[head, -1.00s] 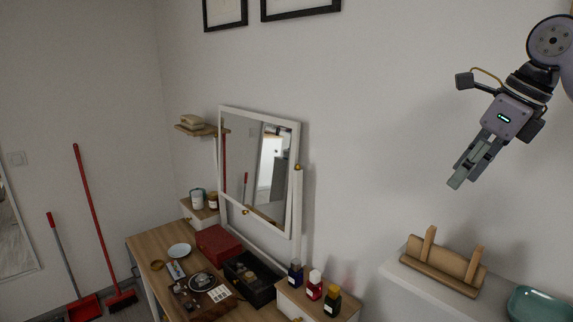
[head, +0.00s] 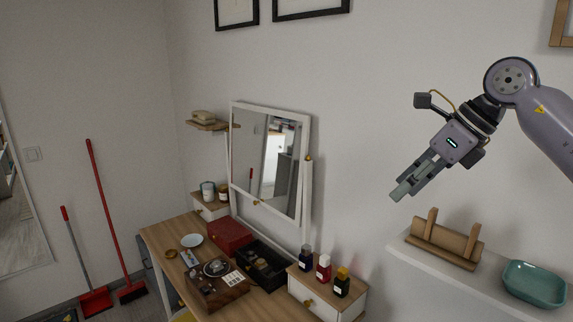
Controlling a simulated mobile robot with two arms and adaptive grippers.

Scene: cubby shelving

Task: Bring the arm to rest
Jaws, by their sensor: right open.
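My right gripper (head: 405,188) is at the right of the head view, on an arm that comes in from the right edge. Its fingers point down and to the left, in front of the bare wall. It is open, with nothing seen between the fingers. It is above and left of the wooden stand (head: 446,240) on the white shelf and touches nothing that I can see. My left gripper is not in view.
A white shelf (head: 408,253) at the lower right bears a teal dish (head: 534,284). A wooden dressing table (head: 160,238) with a mirror (head: 268,160), boxes and several small bottles stands at the lower middle. A red broom (head: 106,205) and dustpan (head: 95,302) are at the left.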

